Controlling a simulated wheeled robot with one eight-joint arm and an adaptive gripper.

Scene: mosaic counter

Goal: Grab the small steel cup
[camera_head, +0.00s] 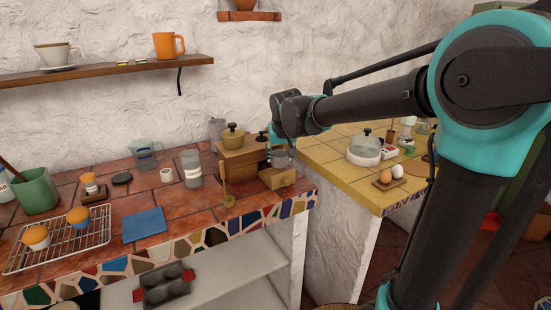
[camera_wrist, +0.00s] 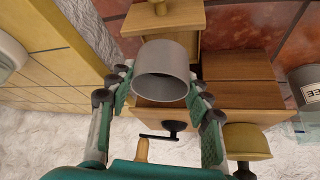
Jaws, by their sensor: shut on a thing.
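The small steel cup (camera_wrist: 162,72) is a plain grey cylinder, seen with its round opening toward the camera in the wrist view. My gripper (camera_wrist: 163,90) is shut on it, one green-padded finger on each side of its wall. In the head view the cup (camera_head: 280,158) shows just below my gripper (camera_head: 283,142), over or close to the pulled-out wooden drawer (camera_head: 278,180). I cannot tell whether the cup touches the wood beneath it. My gripper and wrist partly cover the area behind it.
A wooden box (camera_head: 243,160) with an ochre lidded pot (camera_head: 232,137) stands close to the left of the cup. A glass jar (camera_head: 191,168) and a blue cloth (camera_head: 144,225) lie farther left.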

